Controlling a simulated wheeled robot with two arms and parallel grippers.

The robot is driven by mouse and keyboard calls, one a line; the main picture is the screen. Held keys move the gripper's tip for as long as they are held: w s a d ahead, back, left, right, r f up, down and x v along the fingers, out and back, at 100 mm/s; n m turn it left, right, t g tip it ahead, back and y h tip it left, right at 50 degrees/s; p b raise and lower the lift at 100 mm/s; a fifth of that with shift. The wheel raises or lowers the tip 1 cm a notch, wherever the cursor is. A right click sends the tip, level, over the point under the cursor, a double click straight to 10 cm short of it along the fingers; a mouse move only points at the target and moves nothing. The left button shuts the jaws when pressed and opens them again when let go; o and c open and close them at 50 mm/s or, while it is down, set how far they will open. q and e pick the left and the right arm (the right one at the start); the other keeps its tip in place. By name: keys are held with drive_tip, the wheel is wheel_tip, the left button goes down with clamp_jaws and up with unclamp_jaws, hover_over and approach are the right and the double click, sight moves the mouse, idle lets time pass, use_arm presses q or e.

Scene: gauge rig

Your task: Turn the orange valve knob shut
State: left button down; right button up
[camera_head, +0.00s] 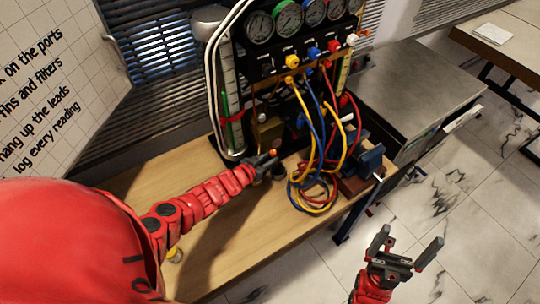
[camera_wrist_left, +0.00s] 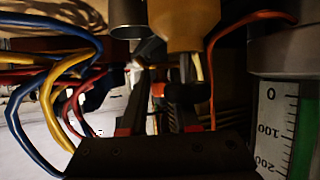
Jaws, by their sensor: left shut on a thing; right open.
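The orange valve knob (camera_head: 273,153) is a small bright spot at the base of the gauge rig in the head view. My left gripper (camera_head: 267,160) reaches it from the left with its fingertips around it. In the left wrist view the knob (camera_wrist_left: 157,90) shows dimly between the two fingers, and my left gripper (camera_wrist_left: 160,98) is shut on it. The fingers and shadow hide most of the knob, so its turn angle cannot be told. My right gripper (camera_head: 404,250) is open and empty, over the floor at the lower right.
The gauge rig (camera_head: 268,68) stands at the back of the wooden table (camera_head: 215,235). Coiled yellow, blue and red hoses (camera_head: 318,190) hang just right of my left gripper. A blue vise (camera_head: 370,160) sits at the table's right end. A grey cabinet (camera_head: 415,85) stands behind.

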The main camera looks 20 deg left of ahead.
use_arm(q)
drive_tip(key=shift+w+r+m+h, duration=0.2)
drive_tip(key=shift+r+m+h, duration=0.25)
drive_tip(key=shift+m+h, duration=0.05)
drive_tip(key=shift+w+r, duration=0.15)
drive_tip(key=shift+w+a+r+m+g+h+b, duration=0.15)
drive_tip(key=shift+m+g+h+b, duration=0.55)
drive_tip(key=shift+b, duration=0.7)
drive_tip(key=shift+w+r+m+g+h+b, duration=0.15)
drive_tip(key=shift+m+g+h+b, duration=0.3)
drive_tip(key=shift+m+h+b, duration=0.75)
drive_tip(key=shift+w+a+r+m+g+h+b, duration=0.15)
drive_tip(key=shift+m+g+h+b, duration=0.5)
drive_tip(key=shift+b, duration=0.9)
drive_tip(key=c, duration=0.6)
unclamp_jaws()
drive_tip(key=shift+s+d, duration=0.1)
drive_tip(key=shift+c, duration=0.2)
